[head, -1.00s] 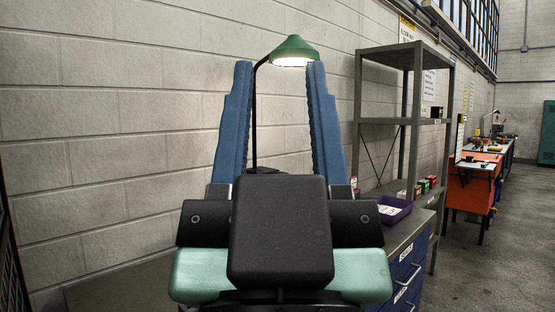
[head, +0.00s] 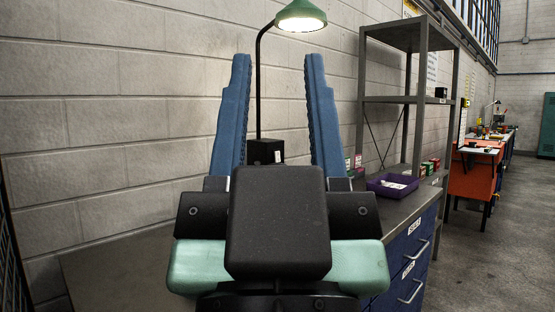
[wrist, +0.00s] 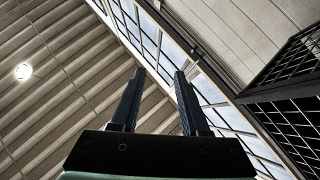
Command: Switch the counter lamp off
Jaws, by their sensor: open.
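The counter lamp (head: 300,14) has a green shade, a thin black curved post and a black box-like base (head: 265,151) on the counter. Its bulb is glowing. In the head view the post and base show between my gripper's fingers, beyond them; part of the base is hidden behind my gripper. A small pale mark shows on the base's right side. My gripper (head: 272,60) is open and empty, its two blue fingers pointing up and apart from each other. In the wrist view my gripper (wrist: 157,75) points at the ceiling and windows, with no lamp in sight.
The grey counter (head: 110,270) runs along the block wall, with blue drawers (head: 408,255) at right. A purple tray (head: 392,187) and small boxes stand to the right of my gripper. A grey metal shelf unit (head: 405,100) rises behind them. Open floor lies at right.

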